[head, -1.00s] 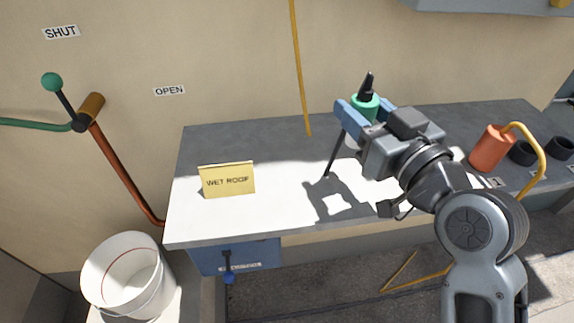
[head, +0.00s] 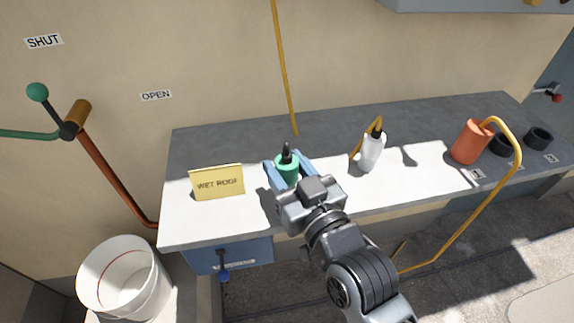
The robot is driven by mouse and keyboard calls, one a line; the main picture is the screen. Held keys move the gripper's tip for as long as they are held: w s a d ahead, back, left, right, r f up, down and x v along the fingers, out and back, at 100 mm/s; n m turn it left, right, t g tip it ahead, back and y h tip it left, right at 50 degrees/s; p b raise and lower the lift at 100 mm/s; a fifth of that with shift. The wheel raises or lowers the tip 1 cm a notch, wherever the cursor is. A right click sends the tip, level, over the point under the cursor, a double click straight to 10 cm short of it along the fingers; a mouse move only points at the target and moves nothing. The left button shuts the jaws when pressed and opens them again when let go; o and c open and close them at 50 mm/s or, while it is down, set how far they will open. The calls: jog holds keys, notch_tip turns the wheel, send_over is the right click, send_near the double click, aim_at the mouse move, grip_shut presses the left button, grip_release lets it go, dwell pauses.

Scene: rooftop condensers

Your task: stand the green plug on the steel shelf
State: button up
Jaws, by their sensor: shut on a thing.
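The green plug (head: 287,167) with a black tip is held between the blue fingers of my gripper (head: 286,172). It is upright, over the sunlit part of the steel shelf (head: 214,144), right of the yellow sign. The gripper hides its lower end, so I cannot tell whether it touches the shelf. My gripper is shut on it.
A yellow WET ROOF sign (head: 218,182) stands left of my gripper. A white bottle (head: 371,150) with a black tip stands to the right. A white bucket (head: 125,280) is at lower left.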

jog(key=shift+f, duration=0.2)
jog(key=o, duration=1.1)
jog(key=shift+r, duration=0.1)
jog(key=shift+r, duration=0.15)
jog(key=shift+s+d, duration=0.2)
jog(key=shift+s, duration=0.1)
jog(key=b+v, duration=0.1)
jog(key=v, duration=1)
jog(key=shift+s+d+b, duration=0.1)
jog(key=shift+s+b, duration=0.05)
jog(key=shift+b, duration=0.15)
